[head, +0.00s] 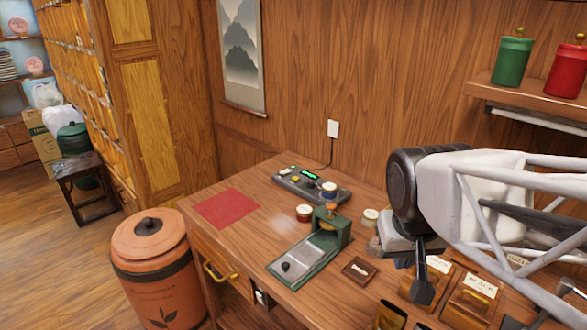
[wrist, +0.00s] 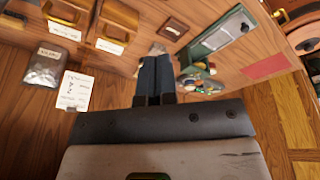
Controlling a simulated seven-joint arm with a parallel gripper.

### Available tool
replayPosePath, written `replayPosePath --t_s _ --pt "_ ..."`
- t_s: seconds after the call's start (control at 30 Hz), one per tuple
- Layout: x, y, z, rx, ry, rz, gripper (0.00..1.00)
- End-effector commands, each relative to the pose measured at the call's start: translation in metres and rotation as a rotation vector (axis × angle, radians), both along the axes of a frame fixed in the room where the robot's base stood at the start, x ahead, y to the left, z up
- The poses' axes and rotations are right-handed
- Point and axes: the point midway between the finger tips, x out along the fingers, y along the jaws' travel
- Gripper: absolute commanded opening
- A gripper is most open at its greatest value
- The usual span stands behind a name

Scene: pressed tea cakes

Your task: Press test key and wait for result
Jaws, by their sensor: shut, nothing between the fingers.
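A dark grey test device (head: 305,186) lies near the back edge of the wooden desk, with a lit green display, a yellow key (head: 295,179) and other small controls. A round pale-topped piece (head: 329,187) shows at its right end. No lettering on its keys is readable. The device also shows in the wrist view (wrist: 203,86), partly hidden behind a green stand. My gripper (head: 422,291) is shut and empty, pointing down over the right part of the desk, apart from the device. In the wrist view its dark fingers (wrist: 155,72) are together.
A green stand with a metal plate (head: 293,262) is in front of the device. Round tins (head: 304,212) (head: 370,217) stand nearby. Labelled wooden boxes (head: 470,297) fill the front right. A red mat (head: 226,208) lies at left, where the desk is mostly clear. A cable runs to the wall socket.

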Motion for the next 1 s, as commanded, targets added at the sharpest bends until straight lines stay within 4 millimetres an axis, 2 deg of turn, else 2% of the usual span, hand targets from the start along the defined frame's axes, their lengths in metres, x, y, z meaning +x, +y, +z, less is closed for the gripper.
replayPosePath --t_s 0.53,1.0 --pt "0.126 0.000 0.027 -0.131 -0.038 -0.001 0.00" --pt "0.239 0.013 0.031 -0.233 -0.089 0.012 0.00"
